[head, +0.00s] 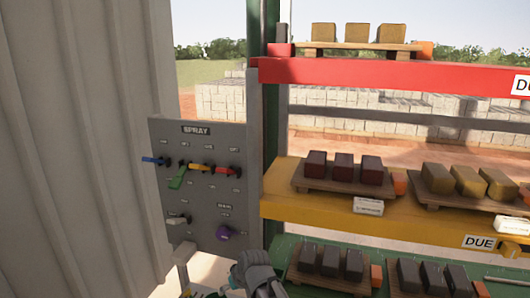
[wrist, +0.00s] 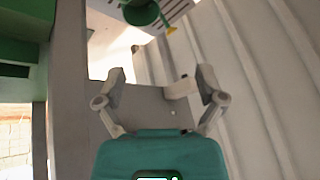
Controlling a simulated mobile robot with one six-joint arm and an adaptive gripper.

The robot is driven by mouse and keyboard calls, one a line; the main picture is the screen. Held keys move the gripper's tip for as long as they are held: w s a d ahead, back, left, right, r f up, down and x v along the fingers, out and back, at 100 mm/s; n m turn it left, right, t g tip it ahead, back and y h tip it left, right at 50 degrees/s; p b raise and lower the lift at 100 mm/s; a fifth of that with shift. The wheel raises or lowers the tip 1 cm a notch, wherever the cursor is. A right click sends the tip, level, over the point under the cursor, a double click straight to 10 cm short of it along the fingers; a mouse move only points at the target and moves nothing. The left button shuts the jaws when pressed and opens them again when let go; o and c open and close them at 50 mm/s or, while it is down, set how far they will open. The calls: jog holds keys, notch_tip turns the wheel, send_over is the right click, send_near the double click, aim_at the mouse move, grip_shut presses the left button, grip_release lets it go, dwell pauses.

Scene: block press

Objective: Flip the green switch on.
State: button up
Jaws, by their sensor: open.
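The green switch (head: 178,178) is a lever on the grey SPRAY panel (head: 205,205) in the head view. Its handle slants down and to the left, between the blue lever (head: 154,160) and the orange-yellow lever (head: 199,167). My gripper (wrist: 160,75) is open in the wrist view, its two fingers apart with nothing held between them. In the head view my arm's end is low at the bottom edge, below the panel and apart from the switch. A green rounded thing (wrist: 140,12) shows at the wrist view's top edge; I cannot tell whether it is the switch.
The panel also bears a red lever (head: 227,170), a white lever (head: 179,218) and a purple knob (head: 223,233). A corrugated wall (head: 80,150) stands left. A rack with a red shelf (head: 390,72), a yellow shelf (head: 330,222) and several blocks stands right.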

jog(key=s+d+f+m+g+h+b, duration=0.1)
jog(key=s+d+f+m, duration=0.1)
jog(key=d, duration=0.7)
jog(key=s+d+f+m+g+h+b, duration=0.1)
jog(key=s+d+f+m+h+b, duration=0.1)
jog(key=d, duration=0.7)
jog(key=s+d+f+m+g+h+b, duration=0.1)
jog(key=s+d+f+m, duration=0.1)
jog(key=s+d, duration=0.3)
jog(key=d+f, duration=0.1)
jog(key=d, duration=0.3)
jog(key=shift+f+h, duration=0.2)
jog(key=shift+h, duration=0.1)
notch_tip(320, 180, up, 10)
jog(key=p, duration=0.9)
jog(key=shift+w+f, duration=0.15)
